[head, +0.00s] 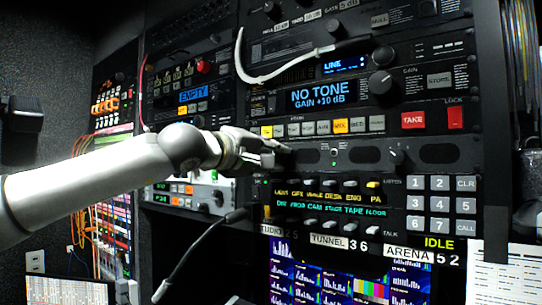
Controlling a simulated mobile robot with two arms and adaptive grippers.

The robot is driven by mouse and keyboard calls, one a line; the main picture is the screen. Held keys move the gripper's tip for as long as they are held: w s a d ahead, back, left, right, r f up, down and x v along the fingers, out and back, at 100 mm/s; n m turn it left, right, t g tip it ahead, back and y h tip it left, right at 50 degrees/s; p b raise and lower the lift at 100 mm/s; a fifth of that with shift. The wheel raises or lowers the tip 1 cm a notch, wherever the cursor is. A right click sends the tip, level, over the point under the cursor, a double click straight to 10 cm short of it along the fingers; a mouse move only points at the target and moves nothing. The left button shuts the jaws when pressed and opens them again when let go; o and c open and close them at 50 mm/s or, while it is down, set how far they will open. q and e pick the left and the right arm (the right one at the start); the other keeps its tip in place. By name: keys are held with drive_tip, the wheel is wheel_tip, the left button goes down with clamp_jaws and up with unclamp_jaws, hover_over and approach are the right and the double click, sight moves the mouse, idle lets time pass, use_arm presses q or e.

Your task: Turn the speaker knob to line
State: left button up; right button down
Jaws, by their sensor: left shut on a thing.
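The dark speaker panel (367,155) runs across the rack below the row of lit buttons, with oval grilles in it. My left gripper (281,150) is at the left part of this panel, its fingers shut on the speaker knob. The fingers hide nearly all of the knob, so its pointer and the marks around it cannot be read. Another small knob (397,157) with a light pointer sits on the right part of the same panel, clear of the gripper. My right gripper is not in view.
Above are a display (321,94) reading NO TONE, a large gain knob (382,83) and a red TAKE button (413,120). A pale cable (243,70) loops over the upper units. Below are an intercom panel (330,222), a keypad (440,205) and a monitor (340,275).

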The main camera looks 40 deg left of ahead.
use_arm(q)
drive_tip(key=shift+d+m+p, duration=0.15)
drive_tip(key=shift+m+p, duration=1.1)
drive_tip(key=shift+m, duration=6.25)
drive_tip(key=shift+f, duration=0.1)
drive_tip(key=o, duration=1)
drive_tip(key=shift+s, duration=0.1)
